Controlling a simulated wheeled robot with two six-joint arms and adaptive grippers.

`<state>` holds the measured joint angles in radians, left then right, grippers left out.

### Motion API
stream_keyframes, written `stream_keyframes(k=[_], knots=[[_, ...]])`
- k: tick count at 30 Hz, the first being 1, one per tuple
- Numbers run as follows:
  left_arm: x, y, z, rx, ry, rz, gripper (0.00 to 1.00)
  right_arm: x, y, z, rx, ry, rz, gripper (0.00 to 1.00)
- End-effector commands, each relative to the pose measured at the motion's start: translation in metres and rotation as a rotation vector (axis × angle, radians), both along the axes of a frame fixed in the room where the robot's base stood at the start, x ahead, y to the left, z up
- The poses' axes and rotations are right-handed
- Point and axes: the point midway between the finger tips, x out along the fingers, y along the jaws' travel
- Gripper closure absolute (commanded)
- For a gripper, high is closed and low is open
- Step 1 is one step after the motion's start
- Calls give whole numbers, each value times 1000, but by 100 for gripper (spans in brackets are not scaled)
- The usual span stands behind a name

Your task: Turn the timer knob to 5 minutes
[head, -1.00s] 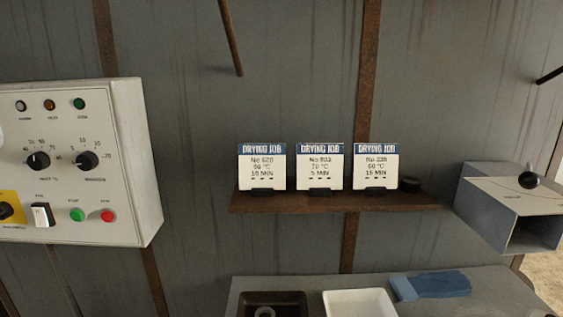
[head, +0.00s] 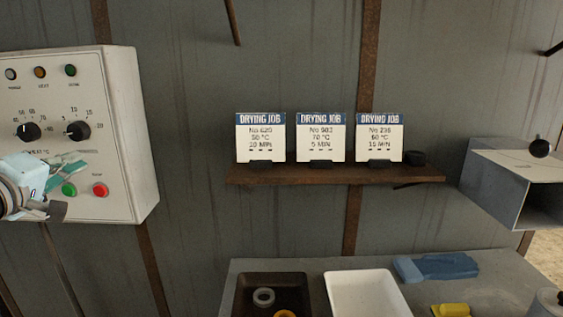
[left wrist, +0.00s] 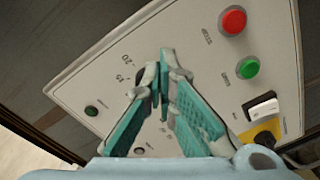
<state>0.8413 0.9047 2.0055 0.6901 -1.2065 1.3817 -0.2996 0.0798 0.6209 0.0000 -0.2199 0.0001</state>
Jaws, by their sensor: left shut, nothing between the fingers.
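The white control panel (head: 122,120) is on the wall at the left in the head view. Its timer knob (head: 77,130) is black, with a white pointer mark that seems to face left, between printed minute numbers. My left gripper (head: 80,163) is shut and empty, just below the timer knob, in front of the panel's lower half. In the left wrist view, its teal fingers (left wrist: 162,65) meet in front of the panel, beside the printed 15 and 20. The timer knob is not clear there, and I cannot tell whether the fingers touch anything. My right gripper is not in view.
The temperature knob (head: 27,131) is left of the timer knob. A green button (head: 69,189) and a red button (head: 100,190) sit below. Drying job cards stand on a shelf (head: 330,175); the middle card (head: 321,138) reads 5 MIN. A bench with trays is below.

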Motion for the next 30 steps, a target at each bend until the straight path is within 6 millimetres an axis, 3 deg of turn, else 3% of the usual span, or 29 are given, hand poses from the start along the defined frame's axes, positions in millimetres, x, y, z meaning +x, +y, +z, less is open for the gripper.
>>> stream_keyframes(k=[3, 6, 18, 30], knots=[[-15, -2, 29, -32, -47, -5, 100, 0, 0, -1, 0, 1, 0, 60], [-11, -3, 35, -44, -53, -8, 100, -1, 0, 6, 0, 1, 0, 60], [47, -2, 37, -43, -52, -7, 100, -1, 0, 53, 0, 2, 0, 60], [53, -2, 31, -41, -52, -7, 100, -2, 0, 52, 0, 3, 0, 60]])
